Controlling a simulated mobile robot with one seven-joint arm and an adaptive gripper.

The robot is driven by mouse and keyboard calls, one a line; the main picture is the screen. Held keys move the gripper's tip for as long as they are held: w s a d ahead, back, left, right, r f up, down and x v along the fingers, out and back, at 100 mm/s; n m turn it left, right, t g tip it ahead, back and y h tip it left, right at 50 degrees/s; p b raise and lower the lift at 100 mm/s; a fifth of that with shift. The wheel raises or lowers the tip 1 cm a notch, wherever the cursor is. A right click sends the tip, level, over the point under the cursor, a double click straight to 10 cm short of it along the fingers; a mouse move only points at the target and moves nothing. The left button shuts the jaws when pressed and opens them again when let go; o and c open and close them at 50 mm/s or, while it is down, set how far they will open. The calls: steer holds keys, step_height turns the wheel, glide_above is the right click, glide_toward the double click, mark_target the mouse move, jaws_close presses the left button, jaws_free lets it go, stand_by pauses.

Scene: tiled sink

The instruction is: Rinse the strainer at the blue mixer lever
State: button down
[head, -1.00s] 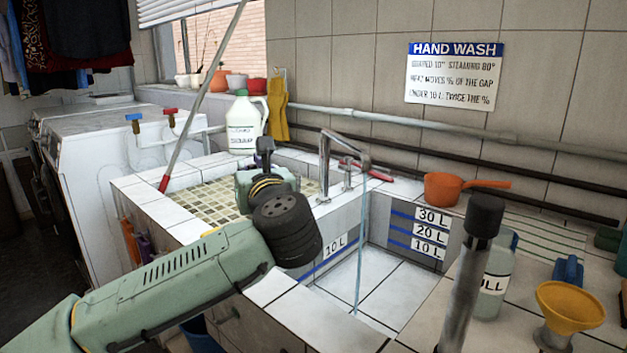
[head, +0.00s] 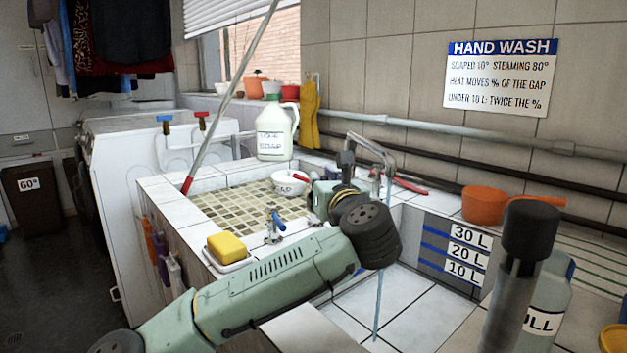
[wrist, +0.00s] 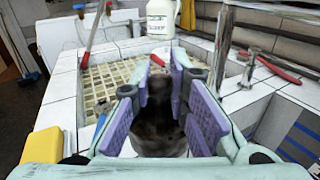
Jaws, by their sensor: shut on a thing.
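My gripper (wrist: 162,68), with lavender pads, is shut on a dark, mottled, round-bottomed thing in the wrist view, which looks like the strainer (wrist: 158,130); its far side is unclear. In the head view my wrist hides the jaws, and my gripper (head: 346,165) is over the divider between the two basins, beside the tap. The blue mixer lever (head: 276,220) stands on the near ledge left of my gripper, and it also shows in the wrist view (wrist: 101,126). The chrome tap (head: 384,160) runs a thin stream (head: 379,290) into the right basin (head: 425,310).
A yellow sponge (head: 227,246) lies on the near ledge. A white bowl (head: 289,183) and a soap jug (head: 274,130) stand behind. An orange saucepan (head: 484,204) and a bottle (head: 546,310) are at right. A long pole (head: 232,98) leans over the left basin (head: 232,207).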

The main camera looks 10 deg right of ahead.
steer(key=s+d+f+b, duration=0.1)
steer(key=s+d+f, duration=0.1)
steer(key=d, duration=0.8)
steer(key=shift+s+d, duration=0.3)
steer(key=shift+s, duration=0.45)
steer(key=shift+f, duration=0.1)
steer(key=shift+s+a, duration=0.25)
steer(key=shift+s, duration=0.3)
steer(key=shift+w, duration=0.1)
steer(key=shift+w+d, duration=0.2)
steer(key=shift+w, duration=0.25)
steer(key=shift+s+a, duration=0.2)
steer(key=shift+s, duration=0.35)
